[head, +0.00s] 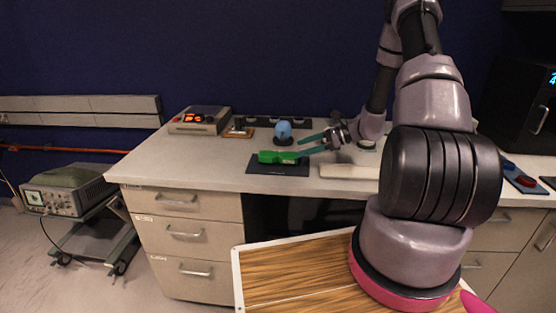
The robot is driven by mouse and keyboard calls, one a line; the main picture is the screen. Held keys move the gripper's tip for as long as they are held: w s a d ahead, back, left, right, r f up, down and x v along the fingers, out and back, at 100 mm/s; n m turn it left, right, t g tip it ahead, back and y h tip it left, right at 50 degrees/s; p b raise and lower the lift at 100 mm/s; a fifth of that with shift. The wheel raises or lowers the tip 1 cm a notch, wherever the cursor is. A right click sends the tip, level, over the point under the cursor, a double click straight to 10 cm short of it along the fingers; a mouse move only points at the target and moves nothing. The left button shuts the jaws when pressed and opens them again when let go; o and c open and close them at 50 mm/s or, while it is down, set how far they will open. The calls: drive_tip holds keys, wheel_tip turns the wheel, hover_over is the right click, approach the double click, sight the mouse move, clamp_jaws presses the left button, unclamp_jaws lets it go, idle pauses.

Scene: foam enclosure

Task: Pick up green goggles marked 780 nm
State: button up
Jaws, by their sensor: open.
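The green goggles (279,157) lie on a dark mat (262,169) on the light grey bench top. Any 780 nm marking on them is too small to read. My gripper (308,145) reaches in from the right, its teal fingers spread apart. The fingertips are close to the right end of the goggles. I cannot tell whether the lower finger touches them or only overlaps them in the picture.
A blue rounded object (283,131) stands just behind the goggles. A pale flat slab (348,171) lies to the right, below my gripper. A box with a lit red display (200,120) sits at the back left. The left bench top is clear.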

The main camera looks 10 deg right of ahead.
sight(281, 154)
drive_tip(key=x, duration=1)
drive_tip(key=shift+s, duration=0.1)
drive_tip(key=c, duration=1.4)
